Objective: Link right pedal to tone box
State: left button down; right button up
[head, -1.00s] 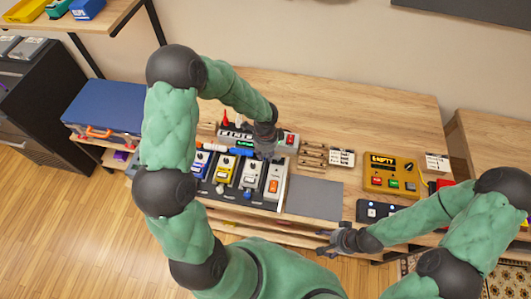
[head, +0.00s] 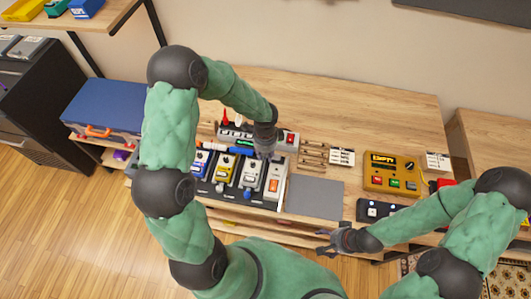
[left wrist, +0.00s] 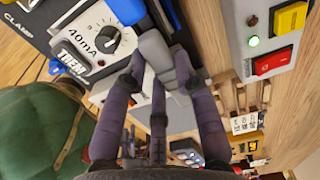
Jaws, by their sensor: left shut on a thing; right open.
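A row of pedals stands on the dark board; the rightmost, white with an orange switch (head: 274,185), is beside a grey-white pedal (head: 251,176). My left gripper (head: 268,156) is over the back of these two. In the left wrist view its fingers (left wrist: 165,70) are shut on a small grey piece (left wrist: 158,48), next to a light pedal with a black knob (left wrist: 110,38). The piece's far end is unclear. My right gripper (head: 326,242) is open and empty by the bench's front edge. I cannot tell which thing is the tone box.
A yellow box with a display (head: 392,171) stands at the right. A box with a red button (left wrist: 274,61) and lit green lamp is close to the left fingers. A grey mat (head: 314,198) lies bare right of the pedals. A blue case (head: 105,106) stands left.

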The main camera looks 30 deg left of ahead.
pick_arm(q)
jog(key=shift+w, duration=0.1)
jog(key=shift+c, duration=2.4)
grip_release()
jog(key=shift+r, duration=0.15)
jog(key=shift+r+p, duration=2.95)
jog(key=shift+r, duration=0.5)
jog(key=shift+f, duration=0.1)
